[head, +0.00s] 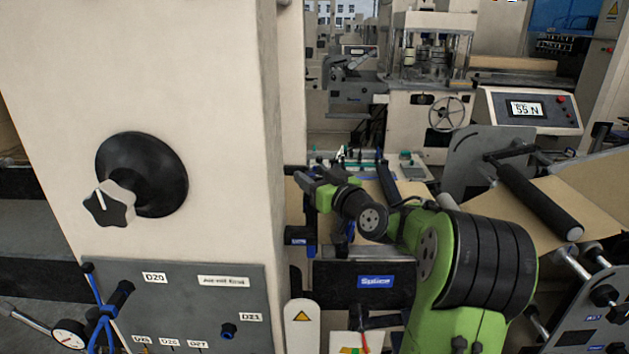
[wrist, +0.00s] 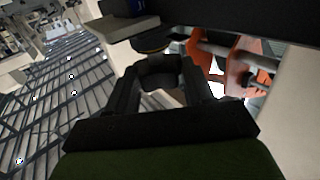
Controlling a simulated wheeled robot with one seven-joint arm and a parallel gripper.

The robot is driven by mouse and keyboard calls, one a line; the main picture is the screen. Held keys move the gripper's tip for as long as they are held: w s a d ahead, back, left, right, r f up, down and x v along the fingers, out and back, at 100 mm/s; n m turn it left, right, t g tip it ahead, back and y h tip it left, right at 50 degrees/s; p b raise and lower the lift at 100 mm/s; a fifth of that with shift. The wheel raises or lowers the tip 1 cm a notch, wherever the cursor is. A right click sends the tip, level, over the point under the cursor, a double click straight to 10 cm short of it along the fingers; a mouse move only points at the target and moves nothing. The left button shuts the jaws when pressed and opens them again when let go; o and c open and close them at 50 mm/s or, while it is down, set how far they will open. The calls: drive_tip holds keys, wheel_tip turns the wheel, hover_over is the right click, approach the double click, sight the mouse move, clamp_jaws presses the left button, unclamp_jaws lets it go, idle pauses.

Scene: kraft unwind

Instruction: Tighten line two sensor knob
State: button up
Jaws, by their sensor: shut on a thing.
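In the wrist view, my gripper (wrist: 160,80) has its two black fingers on either side of a dark, rounded knob (wrist: 162,72) and is shut on it. A thin yellowish rim shows just beyond the knob, under a dark housing. I cannot read a line number on it. In the head view, my green and black arm reaches away to the left. Its far end is beside the cream column, near a small blue-labelled block (head: 300,236). The held knob cannot be made out in the head view.
A cream column (head: 190,60) with a black star-shaped knob (head: 110,204) fills the left. A black roller (head: 540,200) and brown web (head: 590,195) lie right of my arm.

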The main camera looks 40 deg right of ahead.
drive_tip(key=m+h, duration=0.1)
drive_tip(key=h, duration=0.1)
drive_tip(key=m+g+h, duration=0.1)
drive_tip(key=m+h, duration=0.1)
drive_tip(key=m+h+b, duration=0.1)
drive_tip(key=h, duration=0.1)
drive_tip(key=shift+w+a+r+g+h, duration=0.1)
drive_tip(key=shift+a+g+h, duration=0.2)
drive_tip(key=shift+a+h, duration=0.1)
drive_tip(key=shift+m+g+h+b, duration=0.55)
drive_tip(key=shift+m+h, duration=0.45)
drive_tip(key=shift+h, duration=0.1)
drive_tip(key=shift+d+r+h, duration=0.1)
drive_tip(key=shift+h, duration=0.2)
drive_tip(key=o, duration=1)
drive_tip(key=shift+o, duration=0.2)
drive_tip(key=b+v, duration=0.2)
drive_tip(key=v, duration=1.3)
drive_tip(key=shift+s+a+b, duration=0.25)
drive_tip(key=shift+s+b, duration=0.05)
drive_tip(key=shift+b, duration=0.1)
drive_tip(key=shift+r, duration=0.1)
drive_tip(key=shift+c, duration=0.3)
